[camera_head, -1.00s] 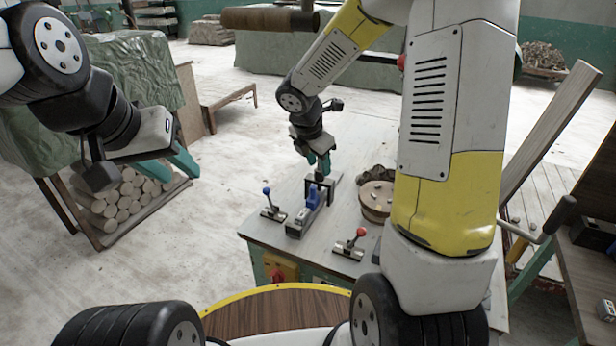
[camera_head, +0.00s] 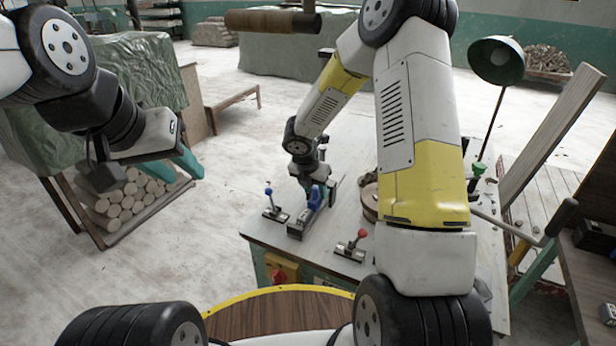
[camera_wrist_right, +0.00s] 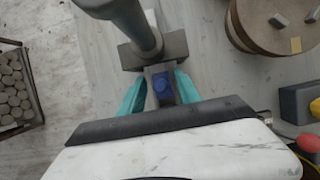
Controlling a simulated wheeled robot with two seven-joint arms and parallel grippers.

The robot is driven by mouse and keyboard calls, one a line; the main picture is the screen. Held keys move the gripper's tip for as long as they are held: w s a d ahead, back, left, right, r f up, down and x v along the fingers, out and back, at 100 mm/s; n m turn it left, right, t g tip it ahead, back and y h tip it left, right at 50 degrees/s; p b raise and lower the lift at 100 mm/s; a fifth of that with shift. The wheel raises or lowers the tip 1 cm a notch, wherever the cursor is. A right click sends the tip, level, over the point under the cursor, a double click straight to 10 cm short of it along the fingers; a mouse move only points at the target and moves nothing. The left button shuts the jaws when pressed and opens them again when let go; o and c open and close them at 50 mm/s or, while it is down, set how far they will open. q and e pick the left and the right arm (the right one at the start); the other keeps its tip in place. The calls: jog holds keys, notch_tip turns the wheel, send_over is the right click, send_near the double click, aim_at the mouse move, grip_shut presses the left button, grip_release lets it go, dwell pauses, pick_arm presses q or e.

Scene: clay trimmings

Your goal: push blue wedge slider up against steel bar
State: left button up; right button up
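The blue wedge slider (camera_head: 316,197) sits on a grey rail fixture on the workbench. In the right wrist view the blue slider (camera_wrist_right: 162,84) lies between the teal fingers of my right gripper (camera_wrist_right: 161,86), which stand apart on either side of it. I cannot tell whether they touch it. A dark grey steel bar (camera_wrist_right: 174,45) crosses just beyond the slider; a grey cylinder partly covers it. Any gap between slider and bar is hard to judge. In the head view my right gripper is mostly hidden by its wrist. My left gripper (camera_head: 186,163) is open and empty, off the bench's left side.
A blue-knobbed lever (camera_head: 270,206) stands left of the rail, a red-knobbed lever (camera_head: 354,242) right of it. A round wooden block (camera_head: 369,203) is partly behind my right arm. A green lamp (camera_head: 497,62) stands at the right.

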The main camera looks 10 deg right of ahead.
grip_shut()
dwell(1.4)
